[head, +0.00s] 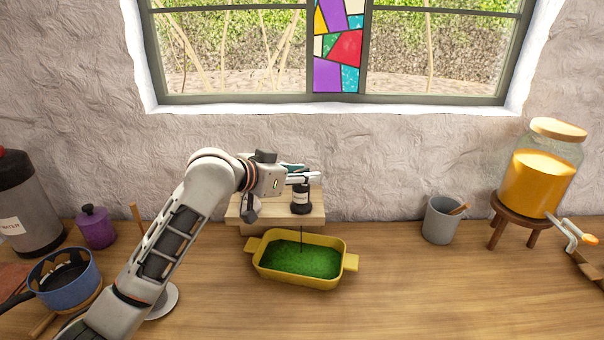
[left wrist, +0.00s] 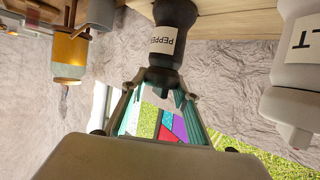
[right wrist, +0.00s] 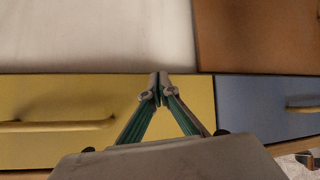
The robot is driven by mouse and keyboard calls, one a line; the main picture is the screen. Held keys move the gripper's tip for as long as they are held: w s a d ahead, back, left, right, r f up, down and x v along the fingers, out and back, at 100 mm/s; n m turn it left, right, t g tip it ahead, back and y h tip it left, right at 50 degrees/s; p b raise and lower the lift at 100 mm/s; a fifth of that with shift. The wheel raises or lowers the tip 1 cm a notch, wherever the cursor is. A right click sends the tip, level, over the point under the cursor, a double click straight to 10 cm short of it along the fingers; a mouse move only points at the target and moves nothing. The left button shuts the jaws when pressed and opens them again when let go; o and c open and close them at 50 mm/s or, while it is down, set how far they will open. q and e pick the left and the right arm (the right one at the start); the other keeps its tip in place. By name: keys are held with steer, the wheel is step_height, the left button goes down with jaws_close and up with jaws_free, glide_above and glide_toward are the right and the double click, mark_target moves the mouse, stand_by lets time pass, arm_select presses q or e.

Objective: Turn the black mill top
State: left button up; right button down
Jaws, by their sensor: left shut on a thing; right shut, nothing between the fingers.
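The black mill (head: 301,197) stands upright on a small wooden shelf (head: 243,213) against the wall. Its white label reads PEPPER in the left wrist view (left wrist: 168,40), where it appears upside down. My left gripper (head: 303,177) comes from the left and is shut on the mill's black top, with one finger on each side (left wrist: 157,84). A thin dark line runs from below the shelf, under the mill, down to the green contents of a yellow dish (head: 283,278). My right gripper (right wrist: 160,85) is shut and empty before yellow and blue drawer fronts; the head view does not show it.
A white mill (left wrist: 292,108) stands close beside the black one in the left wrist view. A grey cup (head: 440,222) and a juice jar (head: 542,172) on a stool are at right. A blue pot (head: 62,285) and purple pot (head: 96,230) are at left. The front-right counter is clear.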

arm_select(q)
steer(key=m+g+h, duration=0.2)
steer(key=m, duration=0.1)
steer(key=shift+a+f+g, duration=0.1)
steer(key=shift+g, duration=0.3)
steer(key=m+g+h, duration=0.1)
steer(key=m+g, duration=0.3)
steer(key=shift+h, duration=0.4)
steer(key=shift+m+g, duration=0.8)
steer(key=shift+g, duration=0.2)
steer(key=shift+g, duration=0.3)
steer(key=shift+w+m+g+b, duration=0.15)
steer(key=shift+m+g+b, duration=0.2)
steer(key=shift+m+g, duration=0.2)
